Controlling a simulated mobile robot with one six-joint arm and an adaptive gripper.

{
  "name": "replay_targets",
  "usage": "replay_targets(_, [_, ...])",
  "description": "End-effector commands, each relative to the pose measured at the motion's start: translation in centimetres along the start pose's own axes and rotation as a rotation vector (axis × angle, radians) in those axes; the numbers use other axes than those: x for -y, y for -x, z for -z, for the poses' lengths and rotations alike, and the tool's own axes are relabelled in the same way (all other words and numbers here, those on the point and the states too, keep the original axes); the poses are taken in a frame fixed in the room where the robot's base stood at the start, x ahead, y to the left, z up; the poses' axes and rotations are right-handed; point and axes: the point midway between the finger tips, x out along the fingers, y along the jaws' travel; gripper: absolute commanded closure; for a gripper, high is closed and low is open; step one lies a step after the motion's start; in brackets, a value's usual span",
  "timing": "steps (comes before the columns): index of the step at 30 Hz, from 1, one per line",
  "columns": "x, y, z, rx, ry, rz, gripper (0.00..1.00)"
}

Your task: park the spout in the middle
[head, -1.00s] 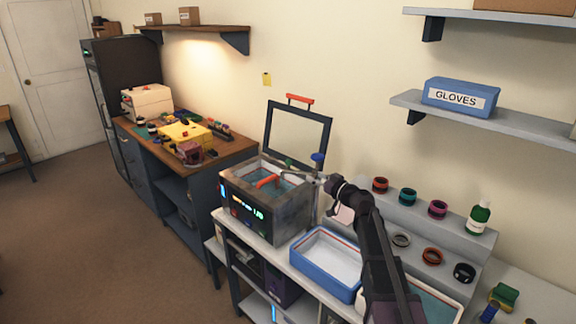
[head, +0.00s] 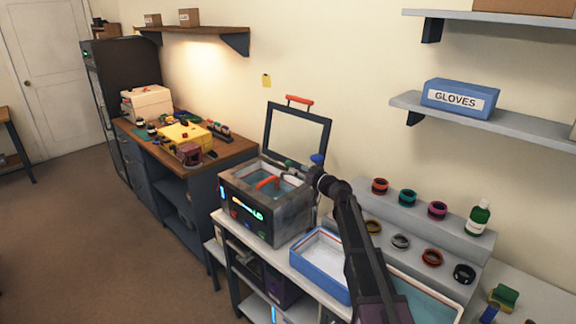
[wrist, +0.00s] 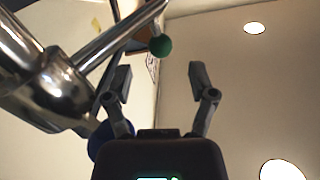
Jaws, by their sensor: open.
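The metal spout (wrist: 100,42) crosses the upper left of the wrist view as a shiny pipe from a thick chrome body (wrist: 50,85). A green ball (wrist: 160,46) is by its end. A blue knob (wrist: 98,142) is partly behind the left finger. In the head view the blue knob (head: 317,159) stands behind the tank (head: 272,222), and most of the spout is hidden by my arm. My gripper (wrist: 159,80) is open, its fingers apart with nothing between them. The pipe and ball lie beyond the fingertips; I cannot tell whether they touch.
The tank is open, with liquid and a red-orange handle (head: 267,182) inside, its framed lid (head: 298,135) raised behind. A blue tray (head: 320,262) is to its right.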

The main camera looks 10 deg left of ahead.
Motion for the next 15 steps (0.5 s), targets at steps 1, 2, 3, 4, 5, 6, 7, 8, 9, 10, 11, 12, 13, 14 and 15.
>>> replay_targets(1, [-0.1, -1.1, 0.0, 0.0, 0.0, 0.001, 0.27])
replay_targets(2, [-0.1, -1.6, 0.0, 0.0, 0.0, 0.001, 0.27])
replay_targets(3, [-0.1, -2.2, 0.0, 0.0, 0.0, 0.001, 0.27])
replay_targets(4, [-0.1, -2.6, 0.0, 0.0, 0.0, 0.002, 0.27])
replay_targets(5, [-0.1, -3.0, 0.0, 0.0, 0.0, 0.002, 0.27])
replay_targets(6, [-0.1, -3.5, 0.0, 0.0, 0.0, 0.002, 0.27])
replay_targets(7, [-0.1, -3.8, 0.0, 0.0, 0.0, 0.001, 0.27])
replay_targets(8, [-0.1, -4.1, 0.0, 0.0, 0.0, 0.001, 0.27])
replay_targets(9, [-0.1, -4.5, 0.0, 0.0, 0.0, 0.001, 0.27])
replay_targets(10, [-0.1, -4.8, 0.0, 0.0, 0.0, 0.0, 0.27])
replay_targets(11, [0.0, -5.0, 0.0, 0.0, 0.0, 0.0, 0.27])
replay_targets(12, [0.0, -5.2, 0.0, 0.0, 0.0, 0.001, 0.27])
replay_targets(13, [0.0, -5.4, 0.0, 0.0, 0.0, 0.001, 0.27])
replay_targets(14, [0.0, -5.5, 0.0, 0.0, 0.0, 0.001, 0.27])
replay_targets(15, [0.1, -5.6, 0.0, 0.0, 0.0, 0.001, 0.27])
